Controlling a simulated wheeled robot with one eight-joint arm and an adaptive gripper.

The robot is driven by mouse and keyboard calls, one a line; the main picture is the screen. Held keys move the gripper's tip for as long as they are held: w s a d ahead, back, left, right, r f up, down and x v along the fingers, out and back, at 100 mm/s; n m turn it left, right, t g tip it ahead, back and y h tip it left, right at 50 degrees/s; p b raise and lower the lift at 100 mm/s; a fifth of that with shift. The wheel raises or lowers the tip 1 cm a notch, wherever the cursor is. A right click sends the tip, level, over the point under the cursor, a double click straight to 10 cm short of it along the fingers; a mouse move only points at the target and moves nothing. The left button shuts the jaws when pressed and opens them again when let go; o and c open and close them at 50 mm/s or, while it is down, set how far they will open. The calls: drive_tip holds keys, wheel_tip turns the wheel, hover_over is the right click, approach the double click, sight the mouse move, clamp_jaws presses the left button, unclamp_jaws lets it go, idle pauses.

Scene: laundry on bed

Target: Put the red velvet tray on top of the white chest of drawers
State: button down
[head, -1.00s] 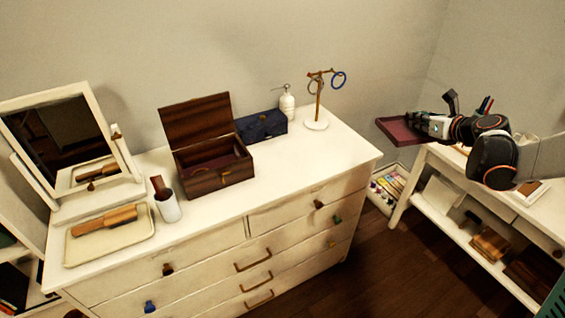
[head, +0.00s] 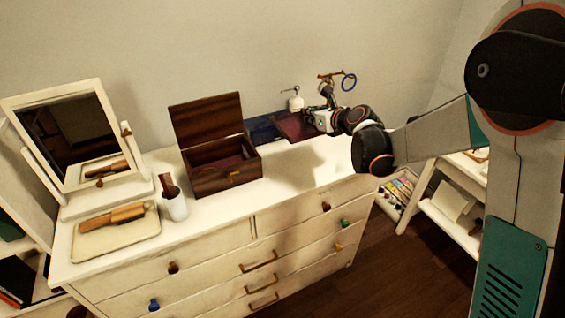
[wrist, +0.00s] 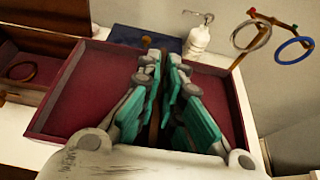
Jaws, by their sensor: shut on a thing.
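The red velvet tray (head: 297,127) is a shallow dark-red tray. My gripper (head: 312,122) is shut on it and holds it above the right part of the white chest of drawers (head: 225,210). In the wrist view the tray (wrist: 85,85) fills the middle, with the gripper's teal fingers (wrist: 160,75) reaching over it. The fingertips seem to meet at the tray's far wall; the exact grip is hard to see. A shadow lies on the chest top below my arm.
An open wooden box (head: 222,175) stands left of the tray, with a dark blue box (head: 262,130) behind. A white pump bottle (head: 296,102) and a ring stand (head: 349,82) are close by. A mirror (head: 75,140), hairbrush tray (head: 90,243) and cup (head: 175,207) occupy the left. The front right top is clear.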

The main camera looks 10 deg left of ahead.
sight(307, 170)
wheel_tip(307, 170, down, 19)
drive_tip(key=b, duration=0.6)
drive_tip(key=shift+f, duration=0.1)
drive_tip(key=shift+f, duration=0.15)
drive_tip(key=c, duration=2)
unclamp_jaws()
drive_tip(key=shift+b, duration=0.3)
drive_tip(key=shift+c, duration=0.2)
drive_tip(key=shift+o, duration=1.3)
drive_tip(key=shift+r+p, duration=0.25)
drive_tip(key=shift+p, duration=0.05)
drive_tip(key=p+v, duration=0.2)
drive_tip(key=v, duration=1)
drive_tip(key=shift+p, duration=0.4)
